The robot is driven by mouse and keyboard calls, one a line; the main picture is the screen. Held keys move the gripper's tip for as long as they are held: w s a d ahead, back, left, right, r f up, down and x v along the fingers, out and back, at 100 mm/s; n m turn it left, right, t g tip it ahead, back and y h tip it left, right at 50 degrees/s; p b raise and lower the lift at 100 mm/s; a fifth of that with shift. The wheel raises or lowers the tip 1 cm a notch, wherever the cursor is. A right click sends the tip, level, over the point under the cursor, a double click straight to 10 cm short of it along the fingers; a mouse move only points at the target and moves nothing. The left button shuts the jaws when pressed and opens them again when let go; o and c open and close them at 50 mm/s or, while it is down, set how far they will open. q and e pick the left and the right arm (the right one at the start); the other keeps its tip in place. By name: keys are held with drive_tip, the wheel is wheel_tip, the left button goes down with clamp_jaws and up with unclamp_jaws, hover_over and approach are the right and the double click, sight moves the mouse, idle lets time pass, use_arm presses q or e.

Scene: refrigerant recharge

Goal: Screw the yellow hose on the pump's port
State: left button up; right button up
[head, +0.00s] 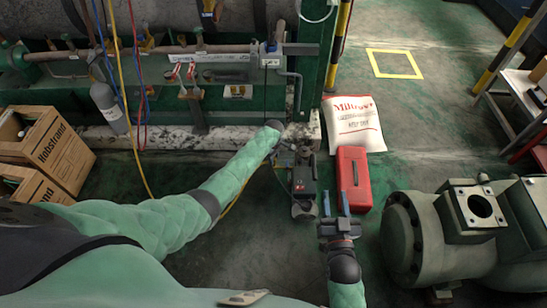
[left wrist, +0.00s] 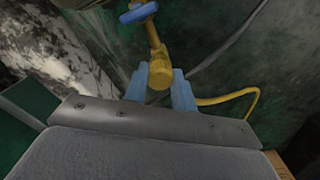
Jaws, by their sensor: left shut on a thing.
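The yellow hose (head: 121,75) hangs from the pipework at upper left, passes behind my left arm and shows again beside the pump (head: 303,186). The pump is a small dark unit on the floor. My left gripper (head: 292,152) is above the pump, mostly hidden by its wrist. In the left wrist view its blue fingers (left wrist: 159,88) are shut on the hose's yellow end fitting (left wrist: 159,74). The hose (left wrist: 232,96) curves off to the right there. The pump's port, and whether the fitting touches it, cannot be made out. My right gripper (head: 337,204) is open and empty.
A red toolbox (head: 353,178) stands right of the pump, with a white sack (head: 354,122) behind it. A large grey-green compressor (head: 450,235) fills the lower right. Cardboard boxes (head: 50,150) are at left. A blue-handled valve (left wrist: 138,12) lies above the fitting.

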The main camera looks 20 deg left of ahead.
use_arm(q)
drive_tip(key=shift+m, duration=1.2)
drive_tip(key=shift+p, duration=0.35)
drive_tip(key=shift+r+m, duration=0.1)
drive_tip(key=shift+m, duration=0.6)
drive_tip(key=shift+m+p, duration=0.35)
drive_tip(key=shift+m, duration=0.75)
drive_tip(key=m, duration=0.3)
drive_tip(key=shift+p, duration=0.3)
drive_tip(key=o, duration=1.1)
drive_tip(key=shift+f, duration=0.2)
drive_tip(key=shift+c, duration=0.2)
